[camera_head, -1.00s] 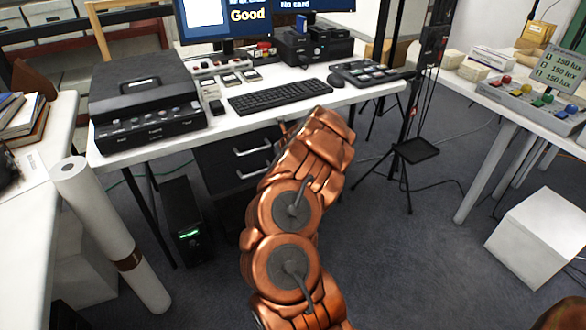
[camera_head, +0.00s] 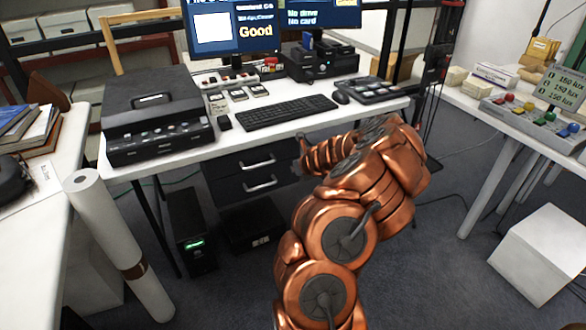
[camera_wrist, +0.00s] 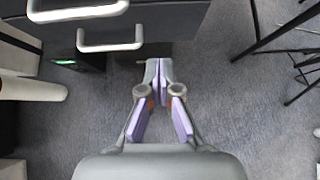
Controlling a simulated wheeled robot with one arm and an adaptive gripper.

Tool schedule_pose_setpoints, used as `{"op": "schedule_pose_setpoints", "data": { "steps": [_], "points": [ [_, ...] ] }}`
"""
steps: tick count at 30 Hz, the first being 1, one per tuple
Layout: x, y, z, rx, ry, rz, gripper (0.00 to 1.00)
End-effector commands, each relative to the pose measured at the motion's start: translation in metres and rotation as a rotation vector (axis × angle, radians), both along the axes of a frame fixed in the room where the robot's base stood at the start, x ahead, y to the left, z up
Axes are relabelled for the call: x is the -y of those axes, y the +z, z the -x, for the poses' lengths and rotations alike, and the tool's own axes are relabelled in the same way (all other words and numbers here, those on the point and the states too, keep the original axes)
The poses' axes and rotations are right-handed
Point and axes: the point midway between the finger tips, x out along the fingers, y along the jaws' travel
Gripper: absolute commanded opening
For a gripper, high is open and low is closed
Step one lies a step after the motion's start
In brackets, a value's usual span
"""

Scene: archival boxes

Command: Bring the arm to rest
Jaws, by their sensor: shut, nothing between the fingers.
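My copper-coloured arm rises from the bottom of the head view and bends over to the left in front of the desk. My gripper (camera_wrist: 159,72) shows in the wrist view with its grey and purple fingers together and nothing between them. It points down over bare grey carpet, beside the drawer unit (camera_wrist: 165,25). In the head view the end of the arm is near the drawer unit's (camera_head: 228,167) right side, below the desk top; the fingers are hard to make out there.
The white desk (camera_head: 385,111) carries a scanner (camera_head: 155,115), keyboard (camera_head: 285,112) and monitors (camera_head: 232,30). A black computer tower (camera_head: 190,230) and a white roll (camera_head: 120,245) stand at left. A white box (camera_head: 545,255) is on the floor at right.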

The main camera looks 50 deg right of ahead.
Motion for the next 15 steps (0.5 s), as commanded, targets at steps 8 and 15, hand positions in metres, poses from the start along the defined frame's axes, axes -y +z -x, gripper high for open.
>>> {"op": "schedule_pose_setpoints", "data": {
  "steps": [8,15],
  "points": [
    [-0.0034,0.0075,0.0076,0.001,-0.001,0.000,0.00],
    [-0.0059,0.0092,0.0055,0.001,0.011,0.003,0.00]
  ]
}}
